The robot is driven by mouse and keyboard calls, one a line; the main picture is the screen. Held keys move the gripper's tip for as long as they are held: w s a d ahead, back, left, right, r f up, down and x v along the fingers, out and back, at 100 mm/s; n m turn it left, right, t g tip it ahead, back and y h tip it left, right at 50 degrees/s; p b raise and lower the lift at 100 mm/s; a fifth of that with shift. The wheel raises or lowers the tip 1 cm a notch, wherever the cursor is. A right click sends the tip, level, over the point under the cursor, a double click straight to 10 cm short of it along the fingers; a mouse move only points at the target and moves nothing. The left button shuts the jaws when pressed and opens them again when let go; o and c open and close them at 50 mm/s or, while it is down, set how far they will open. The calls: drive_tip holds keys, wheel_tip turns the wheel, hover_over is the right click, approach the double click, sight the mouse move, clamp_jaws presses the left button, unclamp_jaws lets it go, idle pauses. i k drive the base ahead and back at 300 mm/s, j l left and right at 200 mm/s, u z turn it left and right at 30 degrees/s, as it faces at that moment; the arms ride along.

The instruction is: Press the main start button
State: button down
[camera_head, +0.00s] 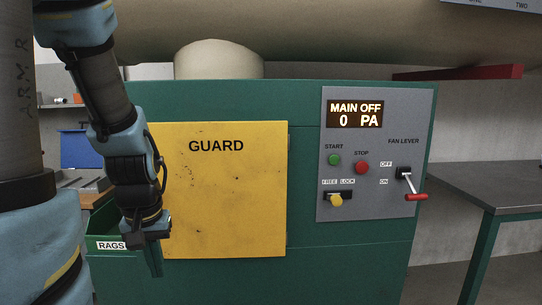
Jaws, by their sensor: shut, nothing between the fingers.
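The green start button (334,160) is on the grey control panel (345,200) of a green machine, under the label START. To its right is the red stop button (361,168). The display (355,114) above reads MAIN OFF, 0 PA. My gripper (146,240) hangs low at the left, in front of the yellow guard door's left edge and well left of the panel. It is shut and empty, apart from the start button.
The yellow door marked GUARD (225,190) appears shut. A yellow knob (336,200) sits below the buttons, under FREE and LOCK. The fan lever (414,197) with a red handle sticks out at right. A green RAGS bin (110,256) is beside my gripper. A table (490,188) stands right.

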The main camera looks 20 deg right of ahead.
sight(334, 159)
drive_tip(key=u, duration=0.85)
drive_tip(key=k+l, duration=0.2)
drive_tip(key=k, duration=0.2)
drive_tip(key=k+l, duration=0.15)
drive_tip(key=k, duration=0.25)
